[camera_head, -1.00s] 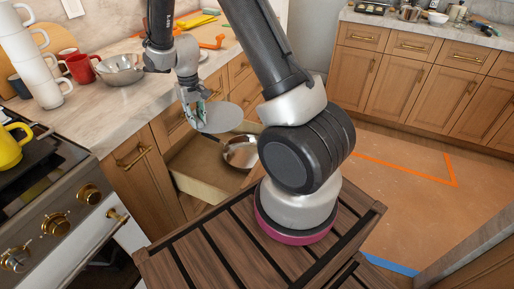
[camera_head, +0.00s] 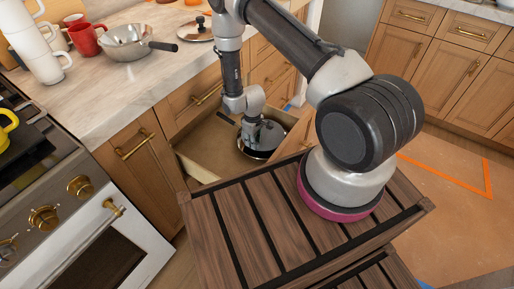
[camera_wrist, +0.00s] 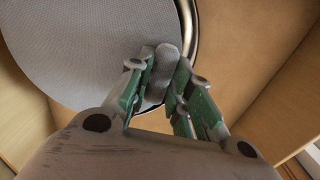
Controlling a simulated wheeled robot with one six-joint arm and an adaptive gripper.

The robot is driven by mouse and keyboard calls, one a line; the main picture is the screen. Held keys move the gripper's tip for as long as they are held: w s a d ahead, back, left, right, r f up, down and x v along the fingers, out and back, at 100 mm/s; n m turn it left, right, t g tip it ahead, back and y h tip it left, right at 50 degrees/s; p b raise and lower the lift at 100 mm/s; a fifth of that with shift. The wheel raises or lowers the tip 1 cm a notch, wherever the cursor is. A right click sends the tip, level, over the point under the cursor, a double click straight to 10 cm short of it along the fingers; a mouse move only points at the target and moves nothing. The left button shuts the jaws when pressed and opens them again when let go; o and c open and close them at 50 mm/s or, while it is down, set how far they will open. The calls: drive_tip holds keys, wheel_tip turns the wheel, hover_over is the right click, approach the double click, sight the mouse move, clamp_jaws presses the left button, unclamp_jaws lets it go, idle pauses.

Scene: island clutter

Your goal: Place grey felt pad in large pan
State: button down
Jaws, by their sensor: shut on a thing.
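The grey felt pad (camera_wrist: 85,40) is a round flat disc with a small tab. My gripper (camera_wrist: 163,70) is shut on that tab in the wrist view. In the head view, my gripper (camera_head: 258,141) points down into the open drawer, with the pad (camera_head: 272,132) at its fingers. The large pan (camera_head: 262,154) lies in the drawer under the pad, its handle toward the back left. In the wrist view, the pan's shiny rim (camera_wrist: 192,40) curves around the pad's edge. The pad hides most of the pan. I cannot tell if the pad touches the pan's bottom.
The open drawer (camera_head: 204,140) has wooden walls close around the pan. The counter (camera_head: 115,92) above holds a metal pan (camera_head: 128,42), a lid (camera_head: 197,30), a red mug (camera_head: 86,40) and stacked white cups (camera_head: 42,55). The stove (camera_head: 60,205) stands at left.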

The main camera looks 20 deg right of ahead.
sight(253, 155)
wheel_tip(253, 155, down, 6)
drive_tip(key=shift+a+f, duration=0.1)
drive_tip(key=shift+f, duration=0.05)
idle(0.3)
drive_tip(key=c, duration=1.6)
unclamp_jaws()
drive_tip(key=shift+o, duration=0.2)
